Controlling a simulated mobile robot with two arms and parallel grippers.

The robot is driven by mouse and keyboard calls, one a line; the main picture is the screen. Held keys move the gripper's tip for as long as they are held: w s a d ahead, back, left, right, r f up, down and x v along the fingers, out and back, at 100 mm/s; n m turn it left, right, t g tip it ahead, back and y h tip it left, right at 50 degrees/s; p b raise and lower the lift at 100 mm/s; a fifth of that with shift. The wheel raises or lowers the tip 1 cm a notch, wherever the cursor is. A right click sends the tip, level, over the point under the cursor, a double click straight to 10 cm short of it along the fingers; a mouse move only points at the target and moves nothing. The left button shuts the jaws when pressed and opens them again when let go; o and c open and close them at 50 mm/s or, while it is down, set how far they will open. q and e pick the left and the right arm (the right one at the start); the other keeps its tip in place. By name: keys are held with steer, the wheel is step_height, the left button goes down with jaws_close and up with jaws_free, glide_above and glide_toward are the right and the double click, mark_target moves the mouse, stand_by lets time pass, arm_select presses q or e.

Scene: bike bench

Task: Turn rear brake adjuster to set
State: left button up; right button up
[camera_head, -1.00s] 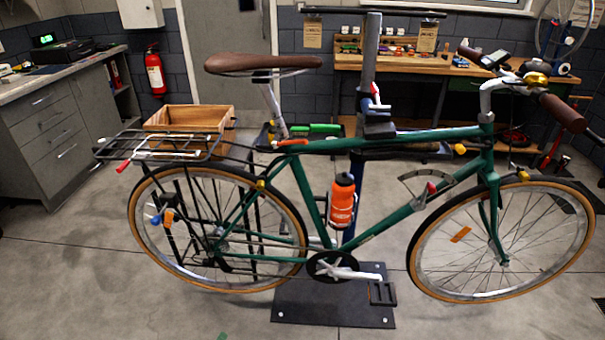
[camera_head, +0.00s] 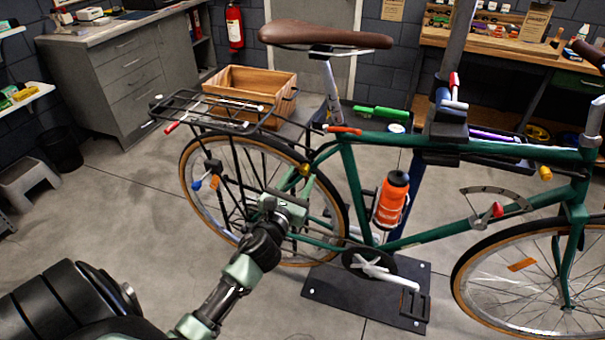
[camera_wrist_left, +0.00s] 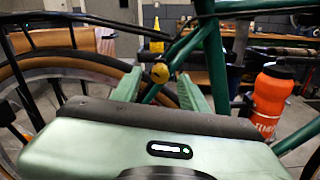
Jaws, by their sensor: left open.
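A round yellow knob (camera_head: 304,169), which looks like the rear brake adjuster, sits on the green bike frame (camera_head: 352,180) by the rear wheel's upper front edge. In the left wrist view the yellow knob (camera_wrist_left: 160,73) appears between the two pale green fingers, beyond or level with their tips; I cannot tell the exact gap. My left gripper (camera_head: 291,189) is open and empty, just below the knob in the head view, in front of the rear wheel (camera_head: 187,172). No mark on the knob is readable. My right gripper is out of view.
An orange bottle (camera_head: 391,199) sits on the frame; it also shows in the left wrist view (camera_wrist_left: 268,100). The rear rack (camera_head: 205,108) is above the wheel, with a wooden crate (camera_head: 252,82) behind. A stand base plate (camera_head: 330,295) lies below.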

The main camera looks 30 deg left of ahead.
arm_select(q)
steer(key=shift+w+a, duration=0.15)
steer(key=shift+w, duration=0.5)
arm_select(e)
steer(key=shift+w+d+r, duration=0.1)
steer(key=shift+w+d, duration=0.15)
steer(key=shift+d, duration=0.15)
arm_select(q)
jaws_close()
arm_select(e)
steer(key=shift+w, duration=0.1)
arm_select(q)
steer(key=shift+n, duration=0.3)
